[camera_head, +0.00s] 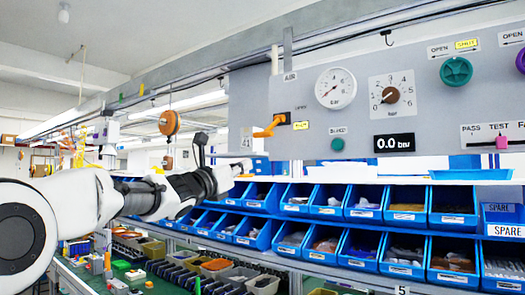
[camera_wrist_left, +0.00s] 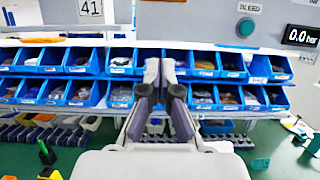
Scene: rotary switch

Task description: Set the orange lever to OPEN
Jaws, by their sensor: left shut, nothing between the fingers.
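The orange lever (camera_head: 268,127) sits on the grey panel under an AIR label, below and left of the dial gauge. Its arm slants down and to the left from a dark pivot block. A small yellow label (camera_head: 300,125) is just right of it, its text too small to read surely. My left gripper (camera_head: 243,165) is shut and empty, below and left of the lever in the head view and apart from it in the picture. In the wrist view the gripper (camera_wrist_left: 160,72) points at the blue bins. The lever does not show there. My right gripper is not in view.
A pressure gauge (camera_head: 336,88), a rotary knob (camera_head: 390,95), a green button (camera_head: 337,144) and a 0.0 bar display (camera_head: 394,142) share the panel. Blue bins (camera_head: 409,217) line the shelves below it. A hanging orange reel (camera_head: 169,122) is farther back.

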